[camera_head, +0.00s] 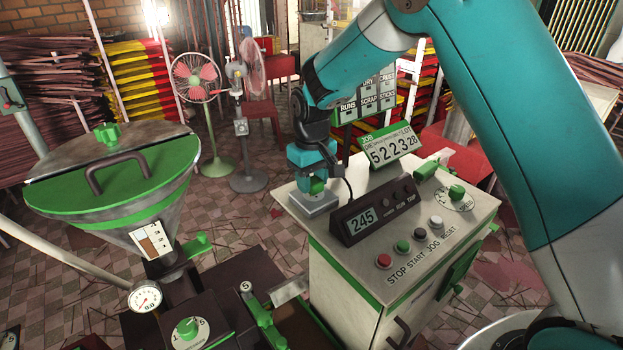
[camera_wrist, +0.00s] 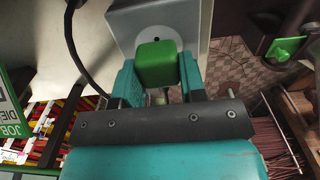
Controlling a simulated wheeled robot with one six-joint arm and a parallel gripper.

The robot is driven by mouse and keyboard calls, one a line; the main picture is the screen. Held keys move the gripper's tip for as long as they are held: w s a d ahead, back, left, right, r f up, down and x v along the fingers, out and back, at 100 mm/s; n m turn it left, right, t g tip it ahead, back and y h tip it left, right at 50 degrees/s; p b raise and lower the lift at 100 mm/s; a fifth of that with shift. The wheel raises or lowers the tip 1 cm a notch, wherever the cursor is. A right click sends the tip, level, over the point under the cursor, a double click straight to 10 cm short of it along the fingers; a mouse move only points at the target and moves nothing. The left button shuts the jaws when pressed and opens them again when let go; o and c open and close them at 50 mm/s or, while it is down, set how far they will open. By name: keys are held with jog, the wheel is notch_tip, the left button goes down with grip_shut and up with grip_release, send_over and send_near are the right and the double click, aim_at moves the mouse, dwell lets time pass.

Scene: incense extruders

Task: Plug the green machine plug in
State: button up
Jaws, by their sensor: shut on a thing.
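My gripper (camera_head: 313,174) is shut on the green plug (camera_head: 316,187), just above the grey socket box (camera_head: 318,206) at the left back corner of the cabinet top. In the wrist view, the green plug (camera_wrist: 157,62) sits between the two teal fingers of my gripper (camera_wrist: 160,80), in front of the grey box (camera_wrist: 185,22). A small dark hole shows on the box face beside the plug. The plug's underside is hidden, so I cannot tell whether it is seated. A black cable (camera_wrist: 73,45) curves left of the box.
The cabinet (camera_head: 345,270) carries a 245 display (camera_head: 362,219), a row of buttons (camera_head: 410,248) and a 52232 counter sign (camera_head: 390,146) close to my gripper. A green-lidded hopper (camera_head: 110,180) stands left. Two fans (camera_head: 197,78) stand behind on the tiled floor.

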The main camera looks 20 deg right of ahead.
jog(key=shift+f+b, duration=0.35)
jog(key=shift+f, duration=0.25)
jog(key=o, duration=1)
jog(key=shift+c, duration=0.2)
notch_tip(320, 180, up, 18)
jog(key=b, duration=0.3)
jog(key=shift+f, duration=0.25)
